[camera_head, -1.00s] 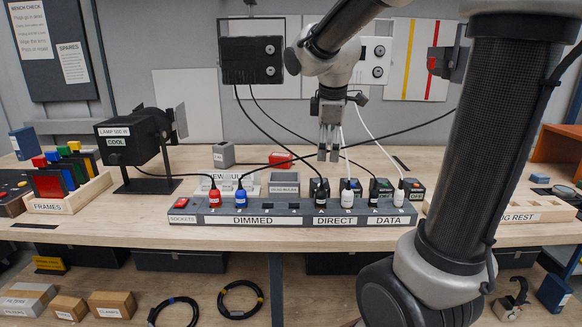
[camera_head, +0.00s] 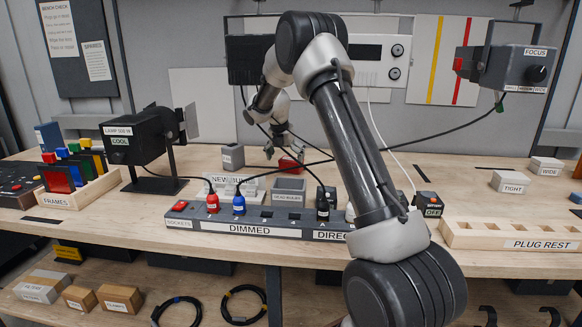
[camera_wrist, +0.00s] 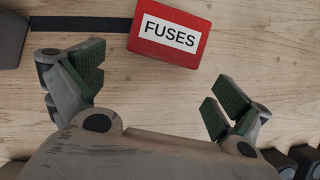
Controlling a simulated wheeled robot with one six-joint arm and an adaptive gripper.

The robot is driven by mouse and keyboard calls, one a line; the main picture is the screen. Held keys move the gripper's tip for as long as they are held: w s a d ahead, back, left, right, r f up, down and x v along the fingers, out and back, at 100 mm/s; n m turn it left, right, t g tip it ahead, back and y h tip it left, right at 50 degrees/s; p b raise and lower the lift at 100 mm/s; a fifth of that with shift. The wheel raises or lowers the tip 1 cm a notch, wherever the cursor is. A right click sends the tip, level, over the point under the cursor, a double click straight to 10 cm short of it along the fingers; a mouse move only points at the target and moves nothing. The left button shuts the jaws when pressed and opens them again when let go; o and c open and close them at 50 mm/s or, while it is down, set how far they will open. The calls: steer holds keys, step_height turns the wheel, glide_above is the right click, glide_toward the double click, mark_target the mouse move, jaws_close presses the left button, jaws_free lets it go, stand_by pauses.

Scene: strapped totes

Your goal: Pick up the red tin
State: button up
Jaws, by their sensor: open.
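The red tin (camera_wrist: 170,32) lies on the wooden bench top with a white label reading FUSES. In the wrist view it sits at the top, a little beyond the fingertips and roughly between them. My gripper (camera_wrist: 158,88) is open and empty, its two green-padded fingers spread wide. In the head view the tin (camera_head: 290,164) shows as a small red block behind the socket strip, and my gripper (camera_head: 283,146) hangs just above and beside it. The gap between fingers and tin is hard to judge there.
The socket strip (camera_head: 262,229) with plugs and cables runs along the front of the bench. A grey box (camera_head: 230,156) stands left of the tin, and a grey block (camera_head: 289,189) stands in front. A cable passes close to the tin. Wood around the tin is mostly bare.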

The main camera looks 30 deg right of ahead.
mark_target(291, 160)
steer(key=shift+w+d, duration=1.1)
steer(key=shift+d, duration=0.15)
steer(key=shift+w+d+f, duration=0.15)
steer(key=shift+d+f, duration=0.05)
steer(key=x, duration=0.4)
steer(key=shift+w+f, duration=0.1)
steer(key=shift+f, duration=0.2)
steer(key=c, duration=1.1)
steer(key=shift+r, duration=0.1)
